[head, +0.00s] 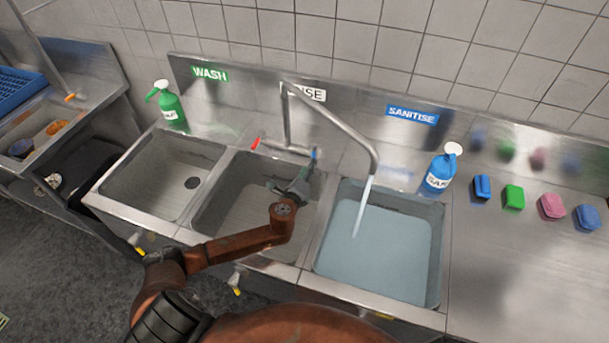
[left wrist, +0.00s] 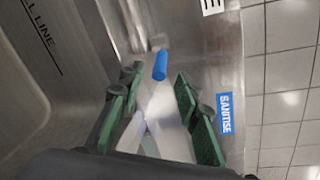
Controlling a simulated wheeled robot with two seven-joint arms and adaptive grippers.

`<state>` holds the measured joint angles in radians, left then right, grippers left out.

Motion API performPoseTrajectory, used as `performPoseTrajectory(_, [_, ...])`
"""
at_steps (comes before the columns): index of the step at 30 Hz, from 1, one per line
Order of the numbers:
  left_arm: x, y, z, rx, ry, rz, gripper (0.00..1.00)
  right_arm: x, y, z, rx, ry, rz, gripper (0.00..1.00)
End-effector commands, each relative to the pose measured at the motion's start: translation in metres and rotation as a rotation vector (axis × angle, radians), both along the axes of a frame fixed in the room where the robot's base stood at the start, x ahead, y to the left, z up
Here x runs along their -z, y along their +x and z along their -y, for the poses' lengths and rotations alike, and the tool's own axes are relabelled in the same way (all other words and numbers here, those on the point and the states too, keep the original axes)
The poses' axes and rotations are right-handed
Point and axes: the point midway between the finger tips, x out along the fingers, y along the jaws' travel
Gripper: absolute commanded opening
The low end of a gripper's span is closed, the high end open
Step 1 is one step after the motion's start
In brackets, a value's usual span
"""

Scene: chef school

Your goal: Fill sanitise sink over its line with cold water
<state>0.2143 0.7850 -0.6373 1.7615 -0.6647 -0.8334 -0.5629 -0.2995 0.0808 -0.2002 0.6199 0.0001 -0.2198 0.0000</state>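The sanitise sink (head: 328,262) is the right-hand basin under the blue SANITISE sign (head: 412,115). Bluish water (head: 385,250) stands in it. The tap spout (head: 345,128) points into this sink and a stream (head: 362,205) runs from it. The tap's blue handle (head: 315,154) is on the right and its red handle (head: 256,143) on the left. My left gripper (head: 303,178) is over the rinse sink, close to the blue handle. In the left wrist view its green-padded fingers (left wrist: 158,82) are apart, with the blue handle (left wrist: 160,66) ahead between them. Part of a fill-line marking (left wrist: 42,38) shows on a basin wall.
The wash sink (head: 160,178) and the rinse sink (head: 225,212) are to the left. A green bottle (head: 170,105) stands behind the wash sink, a blue bottle (head: 438,172) behind the sanitise sink. Several coloured blocks, including a green one (head: 513,197), lie on the right counter.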

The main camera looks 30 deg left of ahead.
Motion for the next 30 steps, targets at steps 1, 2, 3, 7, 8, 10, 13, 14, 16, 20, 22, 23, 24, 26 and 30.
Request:
performPoseTrajectory(1, [-0.002, -0.011, 0.002, 0.0, 0.0, -0.001, 0.31, 0.0, 0.0, 0.0, 0.0, 0.0, 0.0, 0.0])
performPoseTrajectory(2, [-0.003, -0.016, 0.003, 0.0, 0.0, -0.001, 0.31, 0.0, 0.0, 0.0, 0.0, 0.0, 0.0, 0.0])
performPoseTrajectory(3, [-0.004, -0.023, 0.004, 0.0, -0.001, -0.001, 0.31, 0.0, 0.0, 0.0, 0.0, 0.0, 0.0, 0.0])
performPoseTrajectory(7, [-0.008, -0.038, 0.008, -0.001, -0.001, -0.001, 0.31, 0.0, 0.0, -0.001, 0.001, 0.001, 0.0, 0.0])
performPoseTrajectory(8, [-0.009, -0.041, 0.008, 0.0, 0.0, 0.0, 0.31, 0.0, 0.0, -0.001, 0.001, 0.001, 0.0, 0.0])
performPoseTrajectory(10, [-0.01, -0.045, 0.009, 0.0, 0.0, 0.0, 0.31, 0.0, 0.0, -0.001, 0.001, 0.001, 0.0, 0.0])
performPoseTrajectory(13, [-0.011, -0.048, 0.009, -0.001, 0.001, 0.0, 0.31, 0.0, 0.0, -0.001, 0.001, 0.001, 0.0, 0.0])
performPoseTrajectory(14, [-0.011, -0.048, 0.009, -0.001, 0.001, 0.0, 0.31, 0.0, 0.0, -0.001, 0.001, 0.001, 0.0, 0.0])
performPoseTrajectory(16, [-0.011, -0.048, 0.009, -0.001, 0.001, 0.0, 0.31, 0.0, -0.001, -0.001, 0.001, 0.001, 0.0, 0.0])
performPoseTrajectory(20, [-0.011, -0.048, 0.009, -0.001, 0.001, 0.0, 0.31, 0.0, 0.0, -0.001, 0.001, 0.001, 0.0, 0.0])
performPoseTrajectory(22, [-0.011, -0.048, 0.009, -0.001, 0.0, 0.0, 0.31, 0.0, 0.0, -0.001, 0.001, 0.001, 0.0, 0.0])
performPoseTrajectory(23, [-0.011, -0.048, 0.009, -0.001, 0.0, 0.0, 0.31, 0.0, 0.0, -0.001, 0.001, 0.001, 0.0, 0.0])
performPoseTrajectory(24, [-0.011, -0.048, 0.009, -0.001, 0.0, 0.0, 0.31, 0.0, 0.0, -0.001, 0.001, 0.001, 0.0, 0.0])
performPoseTrajectory(26, [-0.011, -0.048, 0.009, -0.001, 0.0, 0.0, 0.31, 0.0, 0.0, -0.001, 0.001, 0.001, 0.0, 0.0])
performPoseTrajectory(30, [-0.011, -0.047, 0.009, -0.001, 0.0, 0.0, 0.31, 0.0, 0.0, -0.001, 0.001, 0.001, 0.0, 0.0])
